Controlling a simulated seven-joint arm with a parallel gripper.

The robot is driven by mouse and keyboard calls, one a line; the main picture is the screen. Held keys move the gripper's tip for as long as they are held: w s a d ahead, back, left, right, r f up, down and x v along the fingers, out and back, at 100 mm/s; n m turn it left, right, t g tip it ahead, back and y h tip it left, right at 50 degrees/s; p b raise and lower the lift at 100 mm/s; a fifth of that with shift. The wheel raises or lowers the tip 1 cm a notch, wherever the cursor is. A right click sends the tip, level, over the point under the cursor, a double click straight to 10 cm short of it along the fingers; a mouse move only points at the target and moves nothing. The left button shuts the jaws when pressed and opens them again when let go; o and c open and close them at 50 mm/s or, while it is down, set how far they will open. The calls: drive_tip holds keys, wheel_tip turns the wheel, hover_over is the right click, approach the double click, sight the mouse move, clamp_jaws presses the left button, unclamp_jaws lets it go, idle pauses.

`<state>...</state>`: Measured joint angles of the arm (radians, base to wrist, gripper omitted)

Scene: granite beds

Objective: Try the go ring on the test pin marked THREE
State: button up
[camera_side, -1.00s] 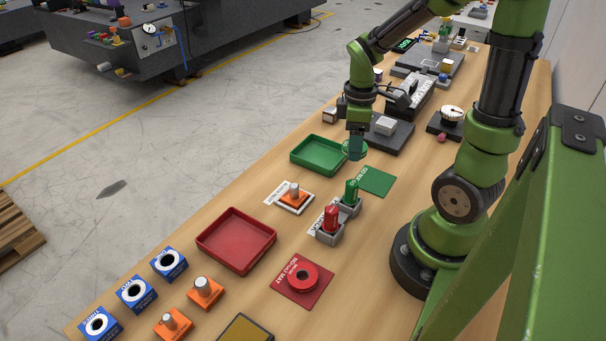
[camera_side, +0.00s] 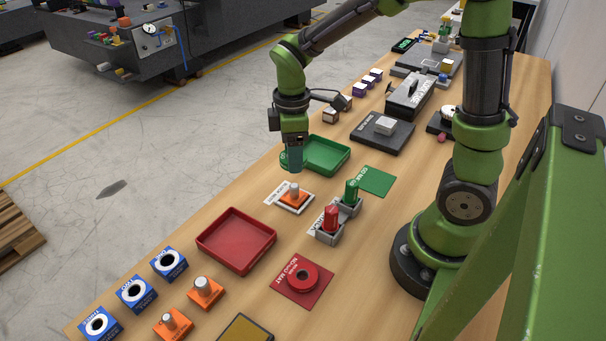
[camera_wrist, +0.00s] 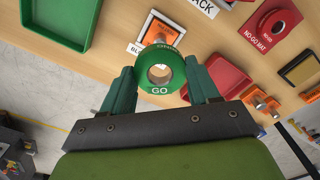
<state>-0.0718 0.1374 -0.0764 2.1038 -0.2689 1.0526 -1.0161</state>
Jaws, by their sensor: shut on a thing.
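My gripper (camera_side: 291,166) is shut on the green go ring (camera_wrist: 143,76), whose GO lettering faces my wrist camera. In the side view the ring is mostly hidden by the fingers. The gripper is above the table, just behind an orange block with a grey pin (camera_side: 294,190) on a white-bordered mat. In the wrist view that orange block (camera_wrist: 152,30) shows partly past the ring. Two more orange pin blocks stand at the front, one here (camera_side: 205,290) and one nearer (camera_side: 171,322). I cannot read which pin is marked THREE.
A green tray (camera_side: 335,172) lies behind, a red tray (camera_side: 237,218) in front. The green mat (camera_side: 377,181) is bare. The red no-go ring (camera_side: 303,268) lies on its red mat. A rack holds red (camera_side: 331,218) and green (camera_side: 351,192) handled gauges. Blue blocks (camera_side: 134,302) line the left edge.

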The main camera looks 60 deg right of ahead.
sight(294, 185)
drive_tip(key=shift+f, duration=2.6)
drive_tip(key=shift+f, duration=2.45)
idle(0.4)
drive_tip(key=shift+r, duration=3.5)
